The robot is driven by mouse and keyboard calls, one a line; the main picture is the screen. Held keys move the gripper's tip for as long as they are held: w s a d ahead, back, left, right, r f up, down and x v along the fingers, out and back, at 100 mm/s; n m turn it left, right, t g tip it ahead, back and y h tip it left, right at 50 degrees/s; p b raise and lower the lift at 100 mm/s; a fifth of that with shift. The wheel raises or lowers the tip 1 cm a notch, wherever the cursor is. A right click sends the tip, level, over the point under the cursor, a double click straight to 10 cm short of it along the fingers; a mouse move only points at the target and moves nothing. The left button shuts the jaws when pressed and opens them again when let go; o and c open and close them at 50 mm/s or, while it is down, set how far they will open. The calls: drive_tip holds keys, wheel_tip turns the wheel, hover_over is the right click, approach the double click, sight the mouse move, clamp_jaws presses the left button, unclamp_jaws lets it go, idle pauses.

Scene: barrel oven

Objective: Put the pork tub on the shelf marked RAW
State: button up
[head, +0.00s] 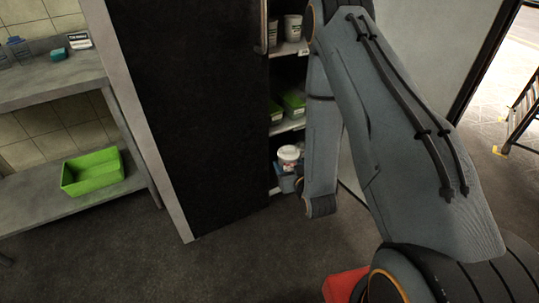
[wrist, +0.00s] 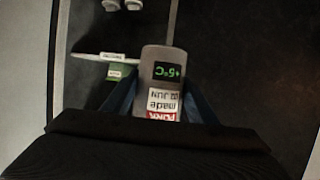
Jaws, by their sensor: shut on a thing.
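The pork tub (head: 288,153) is a pale tub with a light lid, seen in the head view at the open front of the dark cabinet, low down. In the wrist view the tub (wrist: 162,85) fills the middle, with an upside-down PORK label, "made 02 JUN" and a green "+5°C" display. My gripper (head: 288,180) is shut on the tub, its blue fingers on both sides of it. Cabinet shelves (head: 288,127) show behind my arm. Their small front labels are too small to read, so I cannot tell which one says RAW.
White tubs (head: 292,27) stand on the upper shelf, and green trays (head: 293,103) are on the one below. The dark cabinet door or side panel (head: 195,110) stands to the left. A green bin (head: 92,173) sits on a grey side shelf. My arm hides the cabinet's right part.

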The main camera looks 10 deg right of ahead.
drive_tip(key=w+d+f+n+g+y+b, duration=0.15)
drive_tip(key=w+f+b, duration=0.25)
drive_tip(key=f+b, duration=0.45)
drive_tip(key=w+d+f+n+y+b, duration=0.1)
drive_tip(key=w+d+f+y+b, duration=0.15)
drive_tip(key=w+f+b, duration=0.45)
drive_tip(key=w+d+f+n+y+b, duration=0.1)
drive_tip(key=w+d+f+n+b, duration=0.15)
drive_tip(key=f+b, duration=0.75)
drive_tip(key=w+a+f+b, duration=0.1)
drive_tip(key=w+a+b, duration=0.2)
drive_tip(key=w, duration=0.6)
drive_tip(key=w+a+f+b, duration=0.1)
drive_tip(key=w+a+b, duration=0.15)
drive_tip(key=w, duration=0.65)
drive_tip(key=shift+m, duration=0.3)
drive_tip(key=shift+w+a+f+b, duration=0.15)
drive_tip(key=shift+f+b, duration=0.75)
drive_tip(key=shift+f, duration=0.7)
drive_tip(key=shift+w+a+f+b, duration=0.15)
drive_tip(key=shift+f+b, duration=0.75)
drive_tip(key=shift+f, duration=0.7)
drive_tip(key=shift+d, duration=0.1)
drive_tip(key=shift+f, duration=0.15)
drive_tip(key=o, duration=1.5)
drive_tip(key=shift+c, duration=0.2)
